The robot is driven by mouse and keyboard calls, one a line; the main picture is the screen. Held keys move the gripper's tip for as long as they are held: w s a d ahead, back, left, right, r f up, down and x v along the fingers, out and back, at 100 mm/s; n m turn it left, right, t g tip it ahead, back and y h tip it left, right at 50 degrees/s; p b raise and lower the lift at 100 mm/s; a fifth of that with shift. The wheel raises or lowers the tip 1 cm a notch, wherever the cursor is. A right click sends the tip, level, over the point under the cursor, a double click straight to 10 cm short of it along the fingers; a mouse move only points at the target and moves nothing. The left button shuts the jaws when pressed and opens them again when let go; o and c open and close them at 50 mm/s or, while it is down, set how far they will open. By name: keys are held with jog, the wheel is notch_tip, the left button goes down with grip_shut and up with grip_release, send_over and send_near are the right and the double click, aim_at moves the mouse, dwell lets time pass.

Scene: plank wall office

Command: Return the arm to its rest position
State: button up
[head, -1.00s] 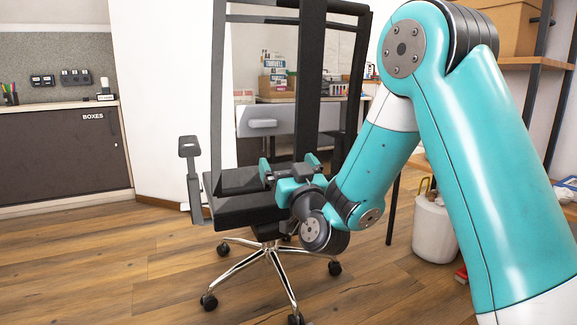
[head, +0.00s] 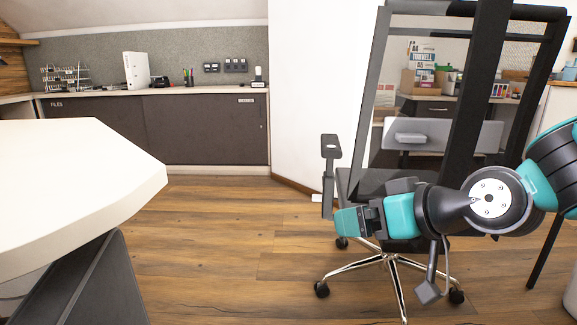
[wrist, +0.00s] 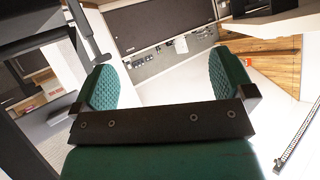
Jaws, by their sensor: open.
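My arm reaches in from the right edge in the head view, its teal and black wrist in front of the office chair. My gripper (head: 352,222) points left and overlaps the chair seat in the picture. In the wrist view my gripper (wrist: 165,85) shows its two green textured finger pads wide apart, with nothing between them.
A black office chair (head: 372,181) stands behind my gripper; contact cannot be told. A white table (head: 80,185) is at the left. Dark cabinets (head: 205,132) line the back wall. A desk (head: 445,135) shows behind the chair. Wooden floor (head: 230,235) is clear between table and chair.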

jog(key=s+d+r+n+g+h+p, duration=0.1)
jog(key=s+r+g+h+p, duration=0.3)
jog(key=s, duration=0.6)
jog(key=s+d+r+n+g+p, duration=0.1)
jog(key=s+g+p, duration=0.3)
jog(key=s, duration=0.5)
notch_tip(320, 180, up, 35)
jog(key=g+p, duration=0.1)
jog(key=p, duration=3.3)
jog(key=shift+s+d+r, duration=0.1)
